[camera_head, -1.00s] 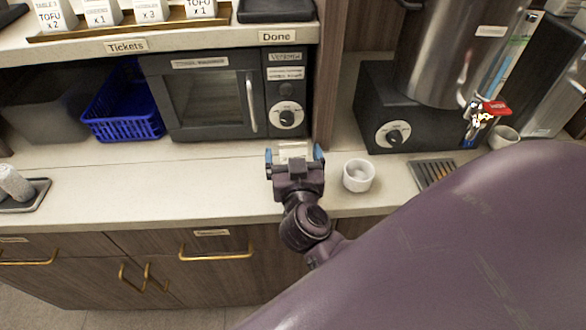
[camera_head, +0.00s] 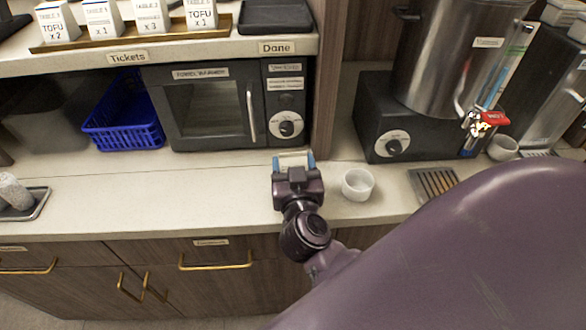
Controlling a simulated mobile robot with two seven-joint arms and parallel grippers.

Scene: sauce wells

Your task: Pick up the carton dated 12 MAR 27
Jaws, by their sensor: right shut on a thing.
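My right gripper (camera_head: 293,163) is over the counter in front of the towel warmer, its blue-tipped fingers pointing away from me. It is shut on a pale, boxy thing (camera_head: 292,158), of which only a small part shows between the fingers. I cannot read any date on it, so I cannot tell whether it is the carton dated 12 MAR 27. I cannot tell whether it touches the counter. My left gripper is not in view.
A white cup (camera_head: 357,184) stands just right of the gripper. The towel warmer (camera_head: 190,128) is behind, with a blue basket (camera_head: 125,125) to its left. A metal urn (camera_head: 450,60) on a black base and a drip grate (camera_head: 433,186) are right.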

